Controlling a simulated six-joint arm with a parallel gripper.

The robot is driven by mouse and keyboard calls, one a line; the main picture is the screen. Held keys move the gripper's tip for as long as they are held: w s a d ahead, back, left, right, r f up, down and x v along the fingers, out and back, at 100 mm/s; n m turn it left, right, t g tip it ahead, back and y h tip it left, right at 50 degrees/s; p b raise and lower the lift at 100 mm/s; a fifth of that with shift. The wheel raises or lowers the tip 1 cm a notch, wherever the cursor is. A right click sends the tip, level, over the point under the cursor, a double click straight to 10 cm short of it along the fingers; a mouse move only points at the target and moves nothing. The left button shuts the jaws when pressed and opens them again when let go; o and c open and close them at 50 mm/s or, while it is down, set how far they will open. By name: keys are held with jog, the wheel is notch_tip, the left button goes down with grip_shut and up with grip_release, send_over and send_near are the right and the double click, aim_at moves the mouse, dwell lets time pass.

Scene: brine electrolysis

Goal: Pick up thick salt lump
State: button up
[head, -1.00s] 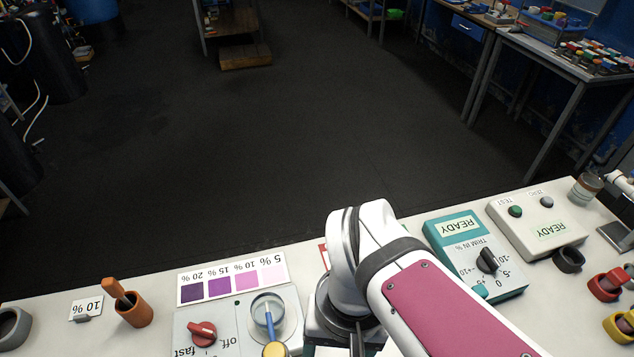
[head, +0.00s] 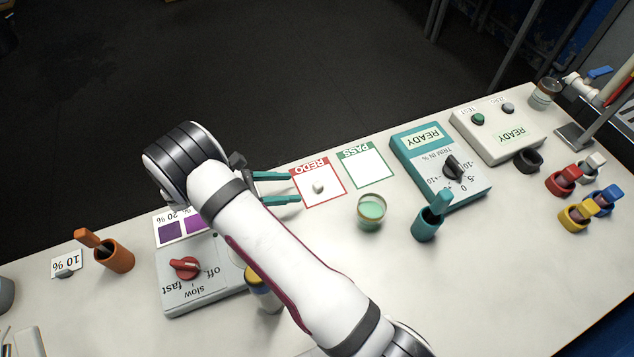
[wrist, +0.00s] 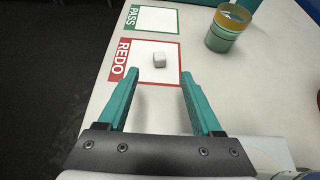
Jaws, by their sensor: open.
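A small white salt lump (head: 318,187) lies on the white field of the red-edged REDO card (head: 328,199). In the wrist view the lump (wrist: 160,60) sits just beyond the fingertips, between their lines. My gripper (head: 296,188) has two teal fingers, open and empty, pointing at the lump from the left in the head view. In the wrist view my gripper (wrist: 159,76) shows a clear gap between its fingers. Neither finger touches the lump. I cannot tell its thickness exactly.
The green PASS card (head: 366,168) lies beside REDO. A glass jar with green contents (head: 371,212) and a teal holder (head: 428,222) stand to the right. The teal trim box (head: 440,165) is behind them. A stirrer box with a red knob (head: 200,283) is at left.

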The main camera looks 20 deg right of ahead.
aim_at(314, 186)
jog(key=x, duration=0.7)
jog(key=shift+f, duration=0.1)
grip_shut()
